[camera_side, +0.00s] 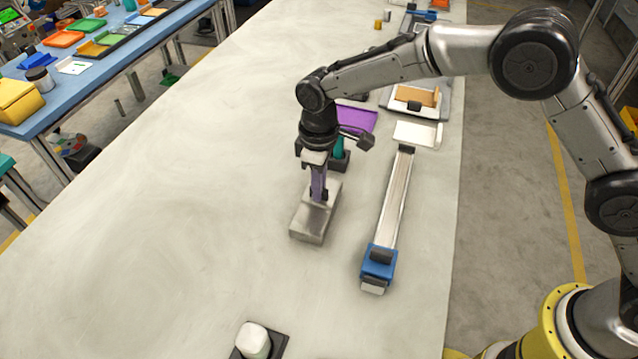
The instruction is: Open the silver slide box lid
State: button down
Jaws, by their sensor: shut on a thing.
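The silver slide box (309,222) is a low, grey, oblong box on the pale table, in the middle of the view. My gripper (319,194) points straight down onto the far half of its top. The gripper is shut on a small part at the top of the box, seemingly on its lid; the fingers hide most of that part. A purple upright strip shows between the wrist and the box. I cannot tell any gap between lid and box from this view.
A long rail with a blue end block (379,262) lies to the right. A purple tray (357,118) and a teal piece (338,148) stand close behind my gripper. A white block (254,339) on a dark base is at the front. The table's left side is clear.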

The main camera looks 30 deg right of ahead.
jog(key=s+a, duration=0.4)
jog(key=shift+s+a+r, duration=0.1)
jog(key=shift+s+a, duration=0.2)
jog(key=shift+a, duration=0.05)
jog(key=c, duration=0.9)
grip_release()
jog(key=shift+o, duration=0.2)
notch_tip(320, 180, up, 14)
